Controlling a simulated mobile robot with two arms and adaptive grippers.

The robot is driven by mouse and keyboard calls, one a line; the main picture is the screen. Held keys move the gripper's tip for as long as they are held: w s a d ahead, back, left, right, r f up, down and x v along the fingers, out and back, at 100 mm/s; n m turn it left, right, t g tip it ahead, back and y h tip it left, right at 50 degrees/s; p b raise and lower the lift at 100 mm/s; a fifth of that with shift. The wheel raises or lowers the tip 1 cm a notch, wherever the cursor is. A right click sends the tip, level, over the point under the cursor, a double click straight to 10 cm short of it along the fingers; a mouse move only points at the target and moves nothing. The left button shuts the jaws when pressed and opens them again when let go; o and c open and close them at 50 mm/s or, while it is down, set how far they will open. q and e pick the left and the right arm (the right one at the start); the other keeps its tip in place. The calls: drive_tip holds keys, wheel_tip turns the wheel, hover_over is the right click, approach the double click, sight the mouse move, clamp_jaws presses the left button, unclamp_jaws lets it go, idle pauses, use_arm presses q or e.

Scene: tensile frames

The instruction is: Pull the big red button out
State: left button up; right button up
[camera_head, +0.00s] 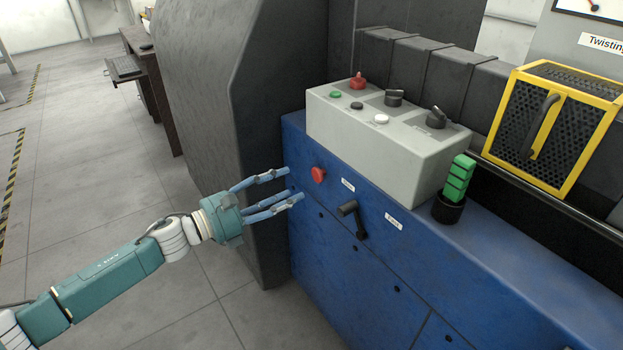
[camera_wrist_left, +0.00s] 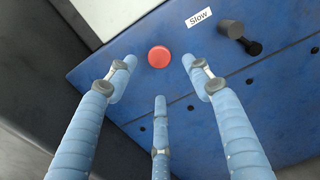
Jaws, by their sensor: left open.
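The big red button (camera_head: 318,174) sits on the front face of the blue machine cabinet (camera_head: 330,235), near its left end. It also shows in the left wrist view (camera_wrist_left: 159,57), round and unobstructed, just beyond the fingertips. My left gripper (camera_head: 293,183) is open and empty, with its three blue fingers spread and pointing at the cabinet. In the left wrist view the left gripper (camera_wrist_left: 159,75) has one finger on each side below the button and a third beneath it. I see no contact between fingers and button. My right gripper is not in view.
A black lever handle (camera_head: 352,217) is right of the button. A grey control box (camera_head: 385,140) with knobs, including a smaller red one (camera_head: 358,82), stands on the cabinet. A green handle (camera_head: 459,178) and yellow cage (camera_head: 552,125) are further right. A dark machine body is behind the gripper.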

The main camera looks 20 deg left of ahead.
sight(315, 176)
use_arm(q)
drive_tip(key=x, duration=0.8)
drive_tip(key=shift+w, duration=0.1)
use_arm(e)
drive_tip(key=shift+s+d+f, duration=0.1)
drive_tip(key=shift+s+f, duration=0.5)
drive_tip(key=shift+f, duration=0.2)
